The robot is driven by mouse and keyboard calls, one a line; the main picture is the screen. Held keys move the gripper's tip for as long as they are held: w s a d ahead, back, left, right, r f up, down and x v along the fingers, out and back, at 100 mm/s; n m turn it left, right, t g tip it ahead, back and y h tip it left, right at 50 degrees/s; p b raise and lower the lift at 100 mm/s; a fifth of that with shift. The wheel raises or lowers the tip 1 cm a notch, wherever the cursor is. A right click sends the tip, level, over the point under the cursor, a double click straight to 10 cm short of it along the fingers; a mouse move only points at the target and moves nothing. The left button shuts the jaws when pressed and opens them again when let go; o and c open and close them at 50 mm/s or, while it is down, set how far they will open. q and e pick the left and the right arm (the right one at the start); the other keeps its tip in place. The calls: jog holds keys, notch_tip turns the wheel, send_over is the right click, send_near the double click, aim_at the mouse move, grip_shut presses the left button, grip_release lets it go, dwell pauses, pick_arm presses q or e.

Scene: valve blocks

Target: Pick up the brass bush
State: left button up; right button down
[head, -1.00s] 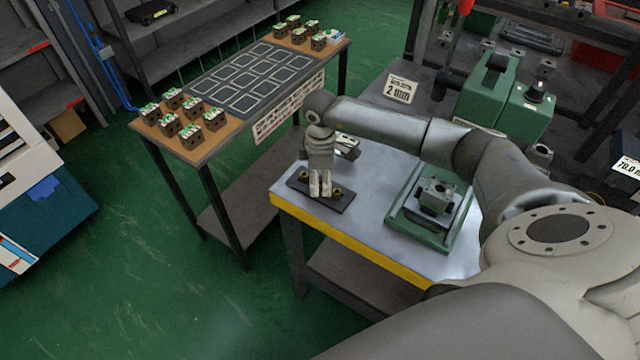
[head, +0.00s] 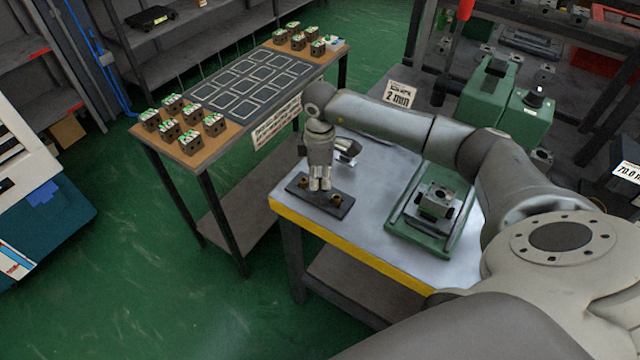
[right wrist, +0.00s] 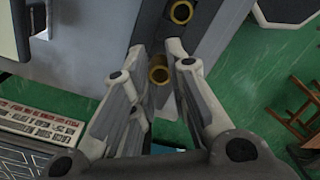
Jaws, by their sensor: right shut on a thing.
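My right gripper (head: 320,187) points down at the middle of a dark rack plate (head: 345,207) at the near left of the metal-topped table. In the right wrist view its fingers (right wrist: 160,66) are shut on a brass bush (right wrist: 159,75), a short hollow ring. That bush is hidden by the fingers in the head view. A second brass bush (head: 336,199) stands on the plate to the right of the gripper, and another (head: 303,181) to its left. One free bush also shows at the top of the right wrist view (right wrist: 181,12). My left gripper is not in view.
A green fixture (head: 420,239) holding a grey valve block (head: 437,200) stands right of the plate. A green machine (head: 490,105) is behind it. A table with a dark marked mat (head: 240,84) and several blocks (head: 190,142) stands to the left.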

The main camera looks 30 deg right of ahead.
jog(key=s+a+r, duration=0.2)
jog(key=s+r, duration=0.3)
jog(key=s, duration=0.1)
jog(key=s+a+r, duration=0.2)
jog(key=s+r, duration=0.3)
jog(key=s, duration=0.2)
jog(key=shift+a, duration=0.25)
